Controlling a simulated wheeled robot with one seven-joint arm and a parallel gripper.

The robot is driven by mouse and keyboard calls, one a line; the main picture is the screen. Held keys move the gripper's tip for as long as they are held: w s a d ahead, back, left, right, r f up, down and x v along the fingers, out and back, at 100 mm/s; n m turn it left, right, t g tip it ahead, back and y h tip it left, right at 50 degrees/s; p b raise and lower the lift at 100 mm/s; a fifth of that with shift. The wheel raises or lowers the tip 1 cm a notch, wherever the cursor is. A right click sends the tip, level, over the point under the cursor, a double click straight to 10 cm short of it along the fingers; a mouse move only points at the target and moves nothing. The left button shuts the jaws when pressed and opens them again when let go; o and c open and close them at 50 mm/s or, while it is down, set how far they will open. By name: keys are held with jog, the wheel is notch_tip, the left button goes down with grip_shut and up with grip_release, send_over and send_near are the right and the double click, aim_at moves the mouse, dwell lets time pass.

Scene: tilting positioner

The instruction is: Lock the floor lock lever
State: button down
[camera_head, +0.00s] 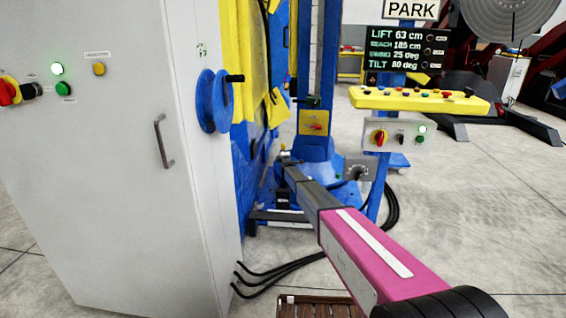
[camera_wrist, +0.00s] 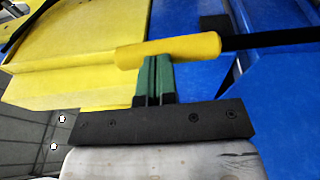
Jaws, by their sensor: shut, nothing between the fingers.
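In the wrist view, a lever with a yellow grip (camera_wrist: 185,47) on a black rod (camera_wrist: 270,39) lies across the picture, the rod running off to the right. I take it to be the floor lock lever, though no label shows. My gripper (camera_wrist: 153,62) has its green fingers close together, with nothing seen between them. The fingertips meet the lower edge of the yellow grip in the picture, and their ends are hidden there. I cannot tell whether they touch it. In the head view, my arm reaches low toward the blue column's foot; fingers and lever are too small to make out.
A white cabinet (camera_head: 110,170) with a handle and a blue wheel stands close on the left. Black cables (camera_head: 280,268) lie on the floor beside it. A yellow control desk (camera_head: 420,100) and a display (camera_head: 408,50) stand right of the blue column (camera_head: 318,90).

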jog(key=w, duration=0.3)
jog(key=shift+r, duration=0.15)
jog(key=shift+w+r, duration=0.25)
jog(key=shift+w, duration=0.35)
jog(key=shift+w+r, duration=0.1)
jog(key=shift+w, duration=0.15)
jog(key=shift+s+d, duration=0.25)
jog(key=shift+s, duration=0.25)
jog(key=s+d, duration=0.2)
jog(key=s, duration=1.3)
jog(key=shift+f, duration=0.25)
